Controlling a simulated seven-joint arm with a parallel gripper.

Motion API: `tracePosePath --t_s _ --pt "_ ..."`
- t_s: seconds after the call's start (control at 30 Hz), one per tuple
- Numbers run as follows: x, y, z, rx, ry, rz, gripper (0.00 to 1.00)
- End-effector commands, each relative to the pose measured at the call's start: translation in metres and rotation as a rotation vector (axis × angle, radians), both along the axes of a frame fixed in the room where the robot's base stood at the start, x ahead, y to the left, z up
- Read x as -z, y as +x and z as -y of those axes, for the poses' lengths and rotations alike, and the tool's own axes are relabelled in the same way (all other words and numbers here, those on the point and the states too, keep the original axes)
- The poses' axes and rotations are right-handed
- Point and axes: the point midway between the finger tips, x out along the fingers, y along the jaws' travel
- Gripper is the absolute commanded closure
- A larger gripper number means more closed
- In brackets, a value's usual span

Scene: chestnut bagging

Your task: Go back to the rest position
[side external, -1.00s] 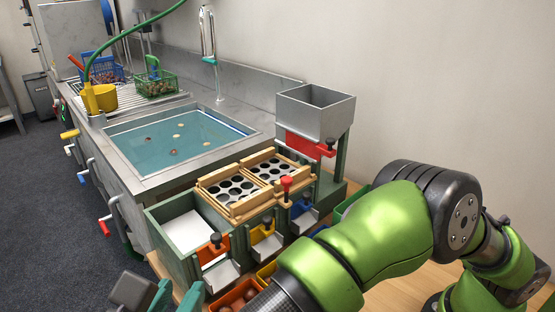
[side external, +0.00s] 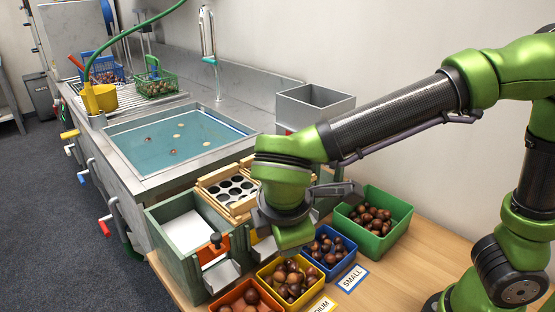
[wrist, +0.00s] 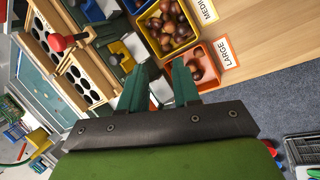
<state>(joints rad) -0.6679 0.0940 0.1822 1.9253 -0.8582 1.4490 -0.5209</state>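My gripper shows in the wrist view with two teal fingers (wrist: 160,84) that stand apart with nothing between them. In the side view my arm reaches in from the right, and its hand is above the front of the sorting station, near the yellow bin (side external: 289,291) and the blue bin (side external: 328,259). The fingertips cannot be made out in the side view. In the wrist view the fingers point toward the orange bin (wrist: 213,55) and the yellow bin (wrist: 186,43), both holding chestnuts.
A green bin (side external: 402,232) of chestnuts stands right of the hand. The green-framed station (side external: 165,243) has a wooden tray with round holes (side external: 208,180), partly hidden by my arm, and a grey hopper (side external: 322,116). A water basin (side external: 137,164) lies behind. Bare wooden table shows at right.

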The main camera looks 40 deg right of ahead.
Motion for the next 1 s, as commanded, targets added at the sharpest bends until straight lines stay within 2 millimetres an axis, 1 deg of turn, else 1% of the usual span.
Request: tracePosePath --t_s 0.03,0.1,0.17,0.2,0.3,0.4,0.5,0.63,0.73,1.0 --pt "-0.004 -0.005 0.023 0.153 0.117 0.019 0.69" --pt "-0.005 -0.013 0.045 0.368 0.286 0.046 0.69" --pt "-0.008 -0.019 0.062 0.551 0.429 0.075 0.69" --pt "-0.01 -0.022 0.073 0.673 0.523 0.1 0.69" --pt "-0.017 -0.03 0.099 0.94 0.738 0.168 0.69" --pt "-0.025 -0.037 0.123 1.128 0.901 0.238 0.69" --pt "-0.032 -0.045 0.143 1.223 0.987 0.299 0.69" --pt "-0.044 -0.047 0.162 1.269 1.029 0.38 0.69" --pt "-0.046 -0.047 0.167 1.282 1.031 0.396 0.69" --pt "-0.046 -0.047 0.167 1.28 1.028 0.394 0.69"
